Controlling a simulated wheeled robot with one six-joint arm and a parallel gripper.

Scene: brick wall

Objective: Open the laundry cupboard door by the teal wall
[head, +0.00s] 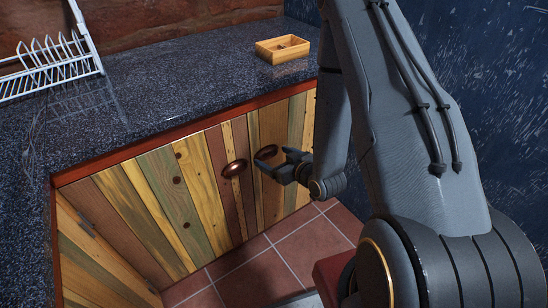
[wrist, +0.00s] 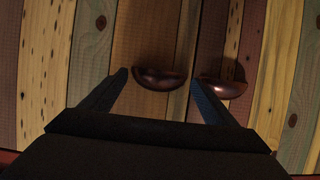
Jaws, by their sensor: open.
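The cupboard door by the dark blue-teal wall (head: 297,117) is made of multicoloured wood planks and looks shut. It carries a dark reddish-brown cup handle (head: 266,152). My gripper (head: 279,166) is open at this handle. In the wrist view, the handle (wrist: 158,79) shows between the two open fingertips (wrist: 159,81); I cannot tell whether they touch it. The neighbouring door (head: 180,193) has a matching handle (head: 235,169), which the wrist view shows just outside the right finger (wrist: 222,88).
A speckled dark countertop (head: 190,85) overhangs the doors, with a wooden box (head: 283,49) and a white dish rack (head: 55,70) on it. The teal wall (head: 470,60) rises close to my arm on the right. Red floor tiles (head: 310,245) lie bare before the doors.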

